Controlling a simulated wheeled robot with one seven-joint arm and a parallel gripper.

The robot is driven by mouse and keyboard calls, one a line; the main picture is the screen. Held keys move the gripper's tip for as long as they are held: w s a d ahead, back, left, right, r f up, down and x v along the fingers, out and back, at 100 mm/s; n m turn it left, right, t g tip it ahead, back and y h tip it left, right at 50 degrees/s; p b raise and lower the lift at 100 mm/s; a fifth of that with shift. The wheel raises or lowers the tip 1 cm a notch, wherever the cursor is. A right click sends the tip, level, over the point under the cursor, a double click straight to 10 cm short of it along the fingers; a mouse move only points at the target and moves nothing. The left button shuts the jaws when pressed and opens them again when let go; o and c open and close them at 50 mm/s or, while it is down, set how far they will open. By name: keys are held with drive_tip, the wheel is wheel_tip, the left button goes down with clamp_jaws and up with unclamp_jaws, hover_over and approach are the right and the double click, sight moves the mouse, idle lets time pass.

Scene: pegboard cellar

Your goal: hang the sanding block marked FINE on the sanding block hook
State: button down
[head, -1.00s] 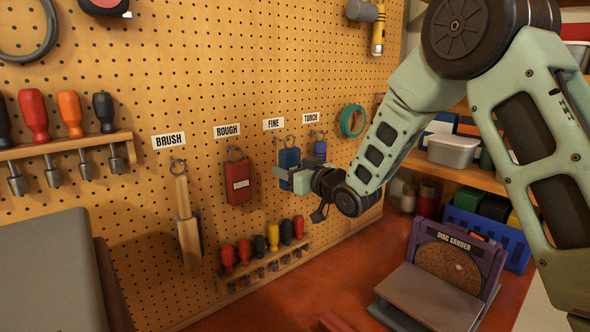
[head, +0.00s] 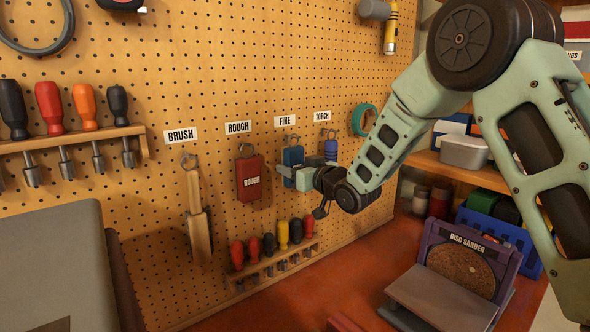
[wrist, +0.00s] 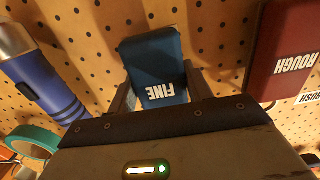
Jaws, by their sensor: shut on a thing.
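The blue sanding block marked FINE (wrist: 155,68) is between the fingers of my gripper (wrist: 158,95) in the wrist view, its white lettering upside down there. My gripper is shut on it. In the head view the block (head: 292,156) is upright at the pegboard, just below the hook (head: 290,138) under the FINE label (head: 285,121). My gripper (head: 290,173) holds its lower part and hides some of it. I cannot tell whether the block's loop is around the hook or only in front of it.
The red ROUGH block (head: 249,178) hangs close on the left, the blue torch (head: 331,149) close on the right. A brush (head: 197,215) hangs further left. A small rack of screwdrivers (head: 275,268) is below. The disc sander (head: 458,275) stands at the lower right.

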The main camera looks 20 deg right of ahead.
idle(0.3)
drive_tip(key=c, duration=0.6)
unclamp_jaws()
drive_tip(key=shift+o, duration=0.2)
drive_tip(key=f+b+v, duration=0.1)
drive_tip(key=b+v, duration=0.6)
drive_tip(key=v, duration=1)
drive_tip(key=s+a+f+g+h, duration=0.3)
drive_tip(key=s+a+f+g, duration=0.5)
drive_tip(key=s+a+f, duration=0.3)
drive_tip(key=s+f+n+g+h, duration=0.3)
drive_tip(key=s+g, duration=0.5)
drive_tip(key=s, duration=1.3)
drive_tip(key=shift+a+f, duration=0.45)
drive_tip(key=shift+f, duration=0.05)
